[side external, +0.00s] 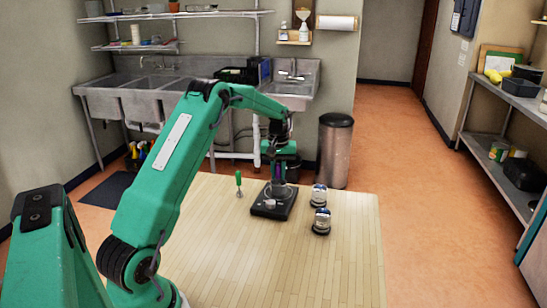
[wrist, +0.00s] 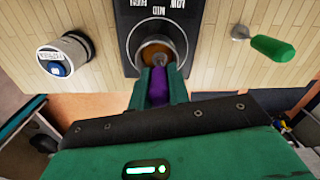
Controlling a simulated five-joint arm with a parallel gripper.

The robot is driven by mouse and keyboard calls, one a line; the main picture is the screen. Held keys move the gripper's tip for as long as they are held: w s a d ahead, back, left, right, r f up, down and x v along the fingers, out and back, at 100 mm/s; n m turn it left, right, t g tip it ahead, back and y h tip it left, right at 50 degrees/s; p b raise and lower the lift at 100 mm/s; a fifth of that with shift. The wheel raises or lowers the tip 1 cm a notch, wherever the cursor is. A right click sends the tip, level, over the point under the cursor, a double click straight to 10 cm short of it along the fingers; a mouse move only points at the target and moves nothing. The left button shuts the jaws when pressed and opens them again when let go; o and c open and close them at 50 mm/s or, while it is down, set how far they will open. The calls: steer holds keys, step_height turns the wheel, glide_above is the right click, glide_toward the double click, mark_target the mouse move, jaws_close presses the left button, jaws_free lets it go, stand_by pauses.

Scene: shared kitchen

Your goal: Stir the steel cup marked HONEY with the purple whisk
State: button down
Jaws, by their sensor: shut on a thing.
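My gripper (wrist: 157,82) is shut on the purple whisk (wrist: 158,88), whose purple handle shows between the fingers. In the side view, my gripper (side external: 278,180) points down above a black appliance (side external: 262,211), with a little purple showing. In the wrist view, a round cup with brown contents (wrist: 160,48) stands on this black appliance (wrist: 128,12), directly beyond the fingertips. No HONEY marking is readable.
The front of the table is clear.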

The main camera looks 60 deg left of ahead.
steer(key=shift+s, duration=0.3)
steer(key=shift+s+d, duration=0.1)
steer(key=shift+d, duration=0.5)
steer(key=shift+w, duration=0.35)
steer(key=shift+a+r, duration=0.1)
steer(key=shift+a, duration=0.15)
steer(key=shift+r, duration=0.1)
steer(key=shift+r, duration=3.4)
